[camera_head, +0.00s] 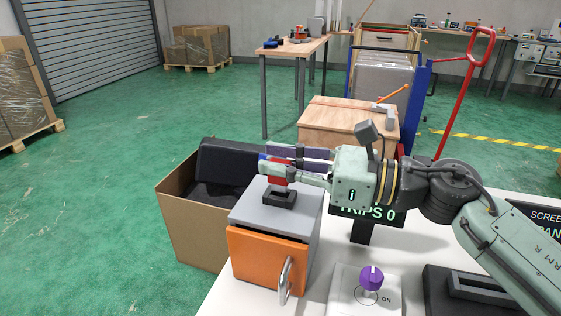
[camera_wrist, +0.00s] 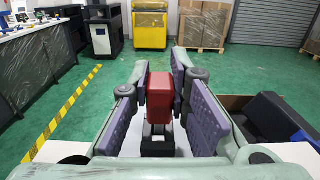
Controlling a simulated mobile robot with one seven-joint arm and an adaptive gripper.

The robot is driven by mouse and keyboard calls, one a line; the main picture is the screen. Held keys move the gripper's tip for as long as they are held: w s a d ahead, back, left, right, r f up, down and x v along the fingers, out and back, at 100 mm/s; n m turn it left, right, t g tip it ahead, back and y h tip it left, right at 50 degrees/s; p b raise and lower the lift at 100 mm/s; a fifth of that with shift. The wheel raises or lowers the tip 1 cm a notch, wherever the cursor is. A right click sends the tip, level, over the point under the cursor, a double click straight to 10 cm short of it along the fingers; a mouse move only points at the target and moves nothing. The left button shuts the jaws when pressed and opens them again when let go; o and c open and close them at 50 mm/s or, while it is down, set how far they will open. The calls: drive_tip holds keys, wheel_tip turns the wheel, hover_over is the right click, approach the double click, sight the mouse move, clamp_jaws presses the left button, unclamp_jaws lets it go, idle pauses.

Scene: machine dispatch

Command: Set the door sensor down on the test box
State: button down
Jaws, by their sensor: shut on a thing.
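The test box (camera_head: 262,221) is grey with an orange door (camera_head: 262,262) and a metal handle, standing on the white table in the head view. My gripper (camera_head: 270,166) is level above its top and shut on a red block, which I take as the door sensor (camera_head: 275,181). In the wrist view the red sensor (camera_wrist: 160,97) sits upright between the purple-padded fingers of my gripper (camera_wrist: 160,85). A black foot or holder (camera_head: 279,198) is under the red block, at the box top. I cannot tell whether it belongs to the sensor or the box.
An open cardboard carton (camera_head: 185,222) with black foam stands left of the box. A purple knob (camera_head: 371,278) on a white panel is in front right. A black display reading TRIPS 0 (camera_head: 362,222) stands behind it, under my arm.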

drive_tip(key=shift+f+b, duration=1)
drive_tip(key=shift+b, duration=0.15)
drive_tip(key=c, duration=1.4)
unclamp_jaws()
drive_tip(key=shift+c, duration=0.2)
